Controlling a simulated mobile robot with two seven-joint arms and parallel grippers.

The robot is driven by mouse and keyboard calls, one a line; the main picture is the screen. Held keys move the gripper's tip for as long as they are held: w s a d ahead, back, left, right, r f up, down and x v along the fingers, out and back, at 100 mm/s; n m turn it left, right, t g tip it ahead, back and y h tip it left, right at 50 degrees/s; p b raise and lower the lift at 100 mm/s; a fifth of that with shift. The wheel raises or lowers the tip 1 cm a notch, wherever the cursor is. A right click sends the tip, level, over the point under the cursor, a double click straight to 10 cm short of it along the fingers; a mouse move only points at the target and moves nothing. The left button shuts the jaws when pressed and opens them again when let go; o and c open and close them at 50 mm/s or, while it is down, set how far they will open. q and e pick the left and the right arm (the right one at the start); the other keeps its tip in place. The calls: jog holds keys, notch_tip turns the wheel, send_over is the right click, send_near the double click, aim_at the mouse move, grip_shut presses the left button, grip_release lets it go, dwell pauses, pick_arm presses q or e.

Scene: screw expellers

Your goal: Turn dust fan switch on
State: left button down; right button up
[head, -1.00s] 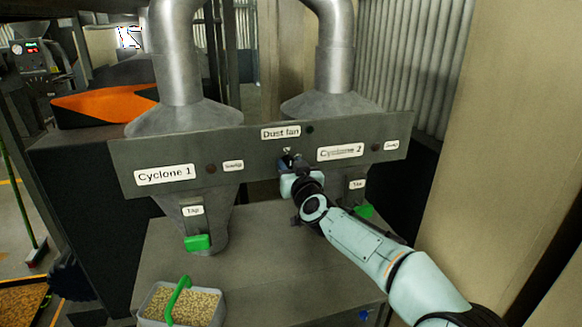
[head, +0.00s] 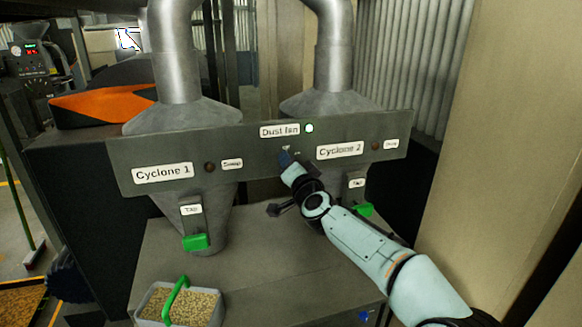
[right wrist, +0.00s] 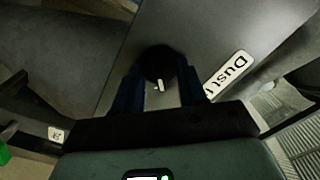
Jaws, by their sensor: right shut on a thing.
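The grey panel (head: 250,158) carries a "Dust fan" label (head: 279,131), with a lit whitish-green lamp (head: 309,128) just right of it. My right gripper (head: 286,158) is at the panel below that label. In the right wrist view its two dark blue fingers (right wrist: 159,90) are on either side of the round black dust fan switch (right wrist: 158,62), which has a white mark, and they are shut on it. In the head view the gripper mostly hides the switch. My left gripper is not in view.
Cyclone 1 (head: 165,174) and Cyclone 2 (head: 340,150) labels flank the switch, each beside a dark lamp. Green tap handles (head: 196,242) sit below. A grain-filled bin (head: 150,307) with a green handle stands at the lower left. A beige wall (head: 490,150) bounds the right.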

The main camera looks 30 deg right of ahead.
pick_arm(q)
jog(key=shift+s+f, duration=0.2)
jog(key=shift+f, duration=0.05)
pick_arm(e)
jog(key=shift+m, duration=1.1)
jog(key=o, duration=1)
jog(key=shift+o, duration=0.2)
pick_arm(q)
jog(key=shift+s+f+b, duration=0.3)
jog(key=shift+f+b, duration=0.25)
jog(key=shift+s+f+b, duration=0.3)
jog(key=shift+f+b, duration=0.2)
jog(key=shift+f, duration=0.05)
pick_arm(e)
jog(key=v, duration=1.3)
jog(key=shift+s, duration=0.15)
jog(key=shift+a, duration=0.1)
